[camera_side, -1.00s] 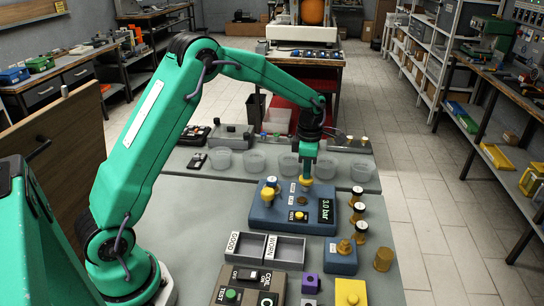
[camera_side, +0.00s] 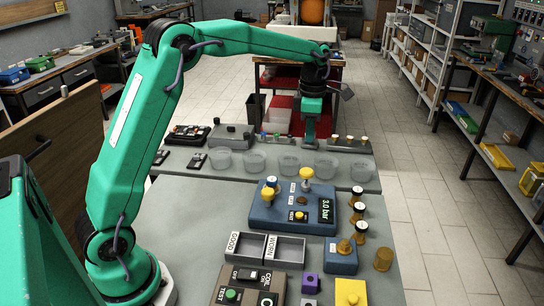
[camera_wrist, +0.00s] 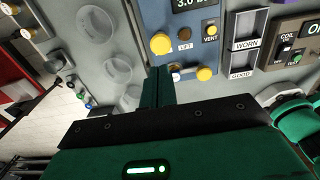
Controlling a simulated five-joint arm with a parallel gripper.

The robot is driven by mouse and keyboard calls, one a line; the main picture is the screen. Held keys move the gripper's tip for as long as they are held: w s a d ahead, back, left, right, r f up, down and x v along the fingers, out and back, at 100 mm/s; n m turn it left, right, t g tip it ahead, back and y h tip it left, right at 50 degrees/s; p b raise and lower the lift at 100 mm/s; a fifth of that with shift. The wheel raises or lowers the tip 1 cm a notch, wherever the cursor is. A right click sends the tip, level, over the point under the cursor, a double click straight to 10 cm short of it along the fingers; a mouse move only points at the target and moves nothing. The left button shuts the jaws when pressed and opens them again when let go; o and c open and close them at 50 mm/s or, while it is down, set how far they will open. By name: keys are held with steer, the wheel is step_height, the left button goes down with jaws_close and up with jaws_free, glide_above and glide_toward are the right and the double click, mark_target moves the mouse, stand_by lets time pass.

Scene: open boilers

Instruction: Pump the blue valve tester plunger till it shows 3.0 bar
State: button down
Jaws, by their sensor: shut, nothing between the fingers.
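The blue valve tester (camera_side: 262,214) stands on the grey bench in the side view, and its display (camera_side: 325,210) reads 3.0 bar. Its yellow-topped plunger (camera_side: 306,173) stands upright at the far edge of the body. In the wrist view the tester (camera_wrist: 188,22) is at the top, with the yellow plunger knob (camera_wrist: 160,43) just beyond my fingers. The display is cut off there. My gripper (camera_side: 310,139) is shut and empty, raised beyond the plunger and apart from it.
Several clear cups (camera_side: 288,164) line the bench behind the tester. The GOOD and WORN trays (camera_side: 288,248) are in front of it. Several small valves (camera_side: 357,212) stand to its right. A yellow vent button (camera_side: 299,216) sits on the tester.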

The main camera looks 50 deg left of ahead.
steer(key=shift+r, duration=1)
stand_by(0.6)
steer(key=s+d+r+m+t, duration=0.2)
steer(key=s+r+m, duration=0.2)
steer(key=s+m, duration=0.35)
steer(key=s+d+r+m+t, duration=0.1)
steer(key=s+r+m, duration=0.2)
steer(key=s+m, duration=0.4)
steer(key=s+f+m+t, duration=0.1)
steer(key=s+f+m, duration=0.1)
steer(key=s+m, duration=0.4)
steer(key=s+d+f+m+t, duration=0.1)
steer(key=s+f+m, duration=0.1)
steer(key=s+m, duration=0.4)
steer(key=s, duration=0.3)
steer(key=shift+d+f+t, duration=0.25)
steer(key=shift+t, duration=0.05)
